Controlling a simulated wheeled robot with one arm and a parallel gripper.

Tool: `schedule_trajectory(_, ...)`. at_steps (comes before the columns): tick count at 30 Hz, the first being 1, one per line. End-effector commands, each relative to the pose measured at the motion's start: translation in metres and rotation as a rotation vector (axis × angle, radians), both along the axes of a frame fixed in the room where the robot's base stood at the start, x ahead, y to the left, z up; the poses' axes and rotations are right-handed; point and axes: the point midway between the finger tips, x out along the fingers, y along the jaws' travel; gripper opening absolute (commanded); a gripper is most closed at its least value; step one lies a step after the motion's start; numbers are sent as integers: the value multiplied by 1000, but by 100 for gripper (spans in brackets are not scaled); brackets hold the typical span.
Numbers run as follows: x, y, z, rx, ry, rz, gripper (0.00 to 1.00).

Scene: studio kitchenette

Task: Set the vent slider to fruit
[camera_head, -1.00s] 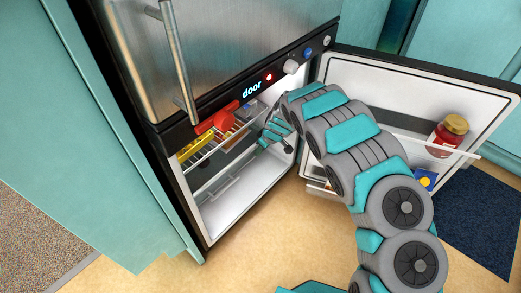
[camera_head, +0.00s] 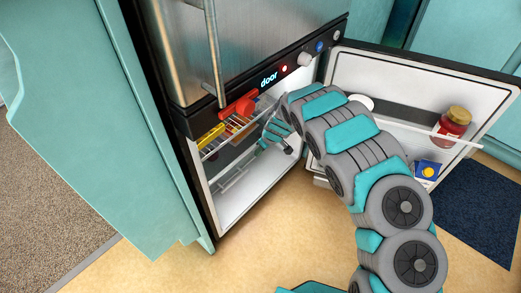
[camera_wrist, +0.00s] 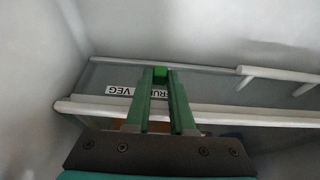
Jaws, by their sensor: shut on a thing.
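My gripper (camera_head: 278,132) reaches inside the open fridge (camera_head: 255,195), near its right side. A white label (camera_wrist: 121,91) shows "VEG", with the "FRUIT" word partly covered by my fingers. I cannot tell exactly which setting the knob lines up with.
The fridge door (camera_head: 420,90) stands open at right, with a red jar (camera_head: 453,124) and a blue packet (camera_head: 427,169) on its shelves. A wire shelf (camera_head: 213,150) holds a red item (camera_head: 239,107) and a yellow item (camera_head: 211,137). Teal cabinets (camera_head: 95,110) stand at left.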

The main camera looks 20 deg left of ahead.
Motion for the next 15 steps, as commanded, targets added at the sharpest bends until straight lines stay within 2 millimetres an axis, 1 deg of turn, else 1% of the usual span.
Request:
schedule_trajectory(8, -2, 2, 0, 1, 5, 3, 0)
schedule_trajectory(9, -3, 2, 0, 1, 5, 4, 24)
schedule_trajectory(15, -2, 1, 0, 1, 4, 3, 46)
